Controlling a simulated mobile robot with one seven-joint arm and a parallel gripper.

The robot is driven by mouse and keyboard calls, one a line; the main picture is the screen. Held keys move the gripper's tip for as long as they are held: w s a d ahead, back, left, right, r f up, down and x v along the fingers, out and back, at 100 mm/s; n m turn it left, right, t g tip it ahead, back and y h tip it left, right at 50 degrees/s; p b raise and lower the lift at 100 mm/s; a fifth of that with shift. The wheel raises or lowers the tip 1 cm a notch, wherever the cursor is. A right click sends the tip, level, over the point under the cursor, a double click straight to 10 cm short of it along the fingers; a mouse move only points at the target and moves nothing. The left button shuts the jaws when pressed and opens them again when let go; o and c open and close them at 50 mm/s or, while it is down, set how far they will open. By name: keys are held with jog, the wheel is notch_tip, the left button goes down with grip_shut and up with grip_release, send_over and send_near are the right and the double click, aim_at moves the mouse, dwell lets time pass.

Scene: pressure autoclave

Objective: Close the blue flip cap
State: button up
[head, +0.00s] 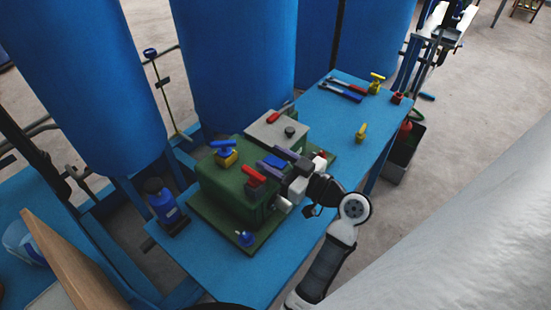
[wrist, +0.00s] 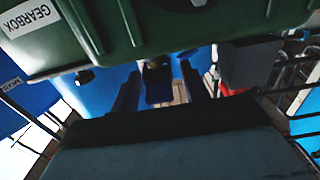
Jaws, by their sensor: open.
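The blue flip cap (head: 274,162) is on the green gearbox (head: 215,185), near its right side. In the wrist view the dark blue cap (wrist: 158,88) shows between the two fingers, with a gap on each side. How far its lid stands open cannot be told. My gripper (head: 276,158) is open, with its purple-grey fingers on either side of the cap. The wrist view shows the fingers (wrist: 158,80) pointing away, below the green gearbox body (wrist: 190,22). My wrist hides part of the gearbox's right side.
A blue-handled yellow valve (head: 225,155), a red-handled part (head: 254,177) and a grey plate (head: 268,132) with a dark knob are close by. The blue table (head: 325,125) carries wrenches (head: 342,90) and yellow valves (head: 376,82), (head: 360,133). Big blue tanks (head: 235,60) stand behind.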

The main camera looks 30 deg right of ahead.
jog(key=c, duration=0.9)
jog(key=t+b, duration=0.1)
jog(key=b, duration=0.2)
jog(key=shift+f, duration=0.4)
jog(key=shift+r+y+b, duration=0.1)
jog(key=shift+y+b, duration=0.2)
jog(key=shift+b, duration=0.4)
jog(key=shift+s+r+t, duration=0.1)
jog(key=shift+r+t, duration=0.1)
jog(key=shift+t, duration=0.1)
jog(key=o, duration=0.9)
jog(key=b+v, duration=0.2)
jog(key=v, duration=1.1)
jog(key=shift+s+d, duration=0.2)
jog(key=shift+s, duration=0.15)
